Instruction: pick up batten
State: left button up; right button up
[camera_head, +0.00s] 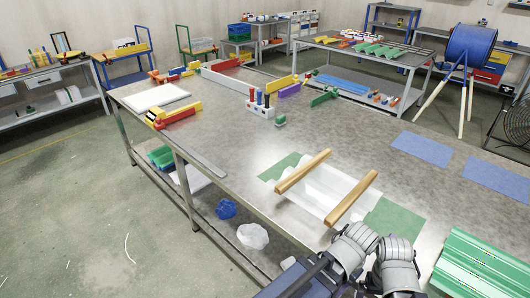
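Two light wooden battens lie roughly parallel on a clear corrugated sheet (325,188). The left batten (302,171) lies along the sheet's left side. The right batten (352,199) lies along its right side, its near end close to my grey arm links. Green sheets or mats show at both ends of the clear sheet, on the metal workbench. My arm links are folded at the bottom right, but no gripper fingers can be made out. Nothing is seen holding either batten.
Two blue mats (422,149) lie at the right of the bench. A green corrugated stack (485,265) is at the lower right. A red-and-yellow tool (173,115), a white board (156,97) and bottles in a holder (260,104) stand farther back.

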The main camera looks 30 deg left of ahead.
aim_at(280, 188)
jog(key=i+j+z, duration=0.15)
jog(key=j, duration=0.15)
jog(key=i+j+z, duration=0.15)
jog(key=j, duration=0.2)
jog(key=i+j+z, duration=0.1)
jog(key=j, duration=0.2)
jog(key=i+j+z, duration=0.15)
jog(key=j, duration=0.25)
